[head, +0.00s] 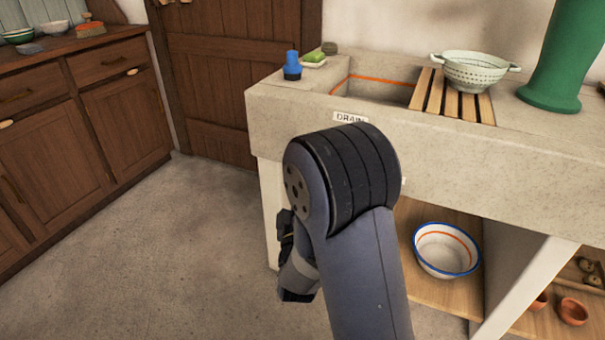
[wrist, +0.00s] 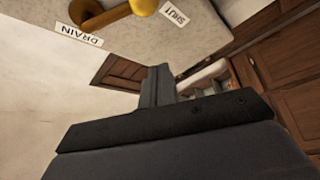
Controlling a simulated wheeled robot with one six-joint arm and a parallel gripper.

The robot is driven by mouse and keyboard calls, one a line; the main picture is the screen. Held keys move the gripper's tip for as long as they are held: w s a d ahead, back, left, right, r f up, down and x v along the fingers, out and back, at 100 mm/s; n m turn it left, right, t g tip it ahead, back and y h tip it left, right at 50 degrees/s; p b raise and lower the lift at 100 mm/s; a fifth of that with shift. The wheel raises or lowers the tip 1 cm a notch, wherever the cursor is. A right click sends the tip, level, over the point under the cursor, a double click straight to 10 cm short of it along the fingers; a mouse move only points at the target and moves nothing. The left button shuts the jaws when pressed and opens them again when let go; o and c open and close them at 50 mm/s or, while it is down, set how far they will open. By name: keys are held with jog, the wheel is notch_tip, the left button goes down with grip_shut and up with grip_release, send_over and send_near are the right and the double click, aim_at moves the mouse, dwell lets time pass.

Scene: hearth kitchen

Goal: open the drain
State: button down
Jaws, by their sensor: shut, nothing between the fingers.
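The drain lever (wrist: 108,18) shows at the top of the wrist view, cut off by the edge. It is a brass arm on a round pivot with a yellow ball knob (wrist: 144,6). The knob end is beside the SHUT label (wrist: 174,13); the DRAIN label (wrist: 79,34) is near the pivot. In the head view the DRAIN label (head: 350,118) is on the stone sink front (head: 450,140), and my arm hides the lever. My gripper (wrist: 159,72) is shut and empty, apart from the lever, which lies above it in the wrist view. The head view mostly hides my gripper.
The basin (head: 380,91) has an orange line inside. A blue-topped bottle (head: 292,65), a green soap dish (head: 314,60), a colander (head: 474,70) on a slatted rack (head: 434,97) and a green vase (head: 562,60) stand on top. A white bowl (head: 446,270) sits below. Floor left is clear.

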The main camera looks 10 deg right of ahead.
jog(key=shift+w+r, duration=0.1)
jog(key=b+x, duration=0.2)
jog(key=x, duration=0.8)
jog(key=d+f, duration=0.1)
jog(key=s+d+f+b, duration=0.1)
jog(key=d, duration=0.1)
jog(key=shift+s+f, duration=0.2)
jog(key=shift+s, duration=0.15)
jog(key=shift+w, duration=0.1)
